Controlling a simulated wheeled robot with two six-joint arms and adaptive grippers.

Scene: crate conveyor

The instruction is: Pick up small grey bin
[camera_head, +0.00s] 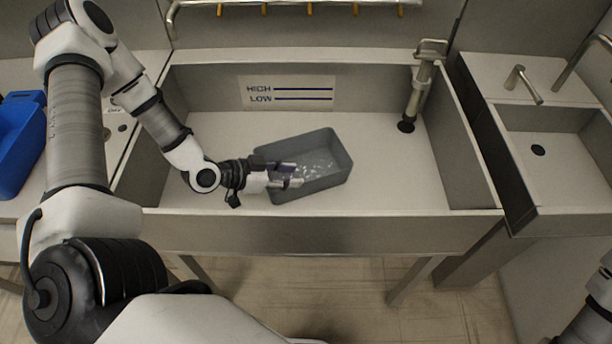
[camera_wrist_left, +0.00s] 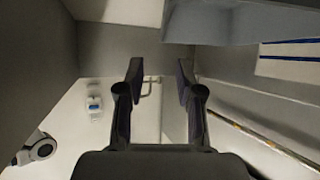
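My left gripper (camera_head: 297,175) reaches in from the left over the bin's left part. In the left wrist view its two fingers (camera_wrist_left: 160,82) stand apart with nothing between them. I cannot tell whether the fingers touch the bin. My right gripper is out of view.
The sink basin (camera_head: 400,180) has free floor around the bin. A metal standpipe (camera_head: 418,95) rises at the back right. A HIGH/LOW label (camera_head: 288,93) is on the back wall. A blue bin (camera_head: 20,150) stands far left, and a smaller sink (camera_head: 560,165) is at the right.

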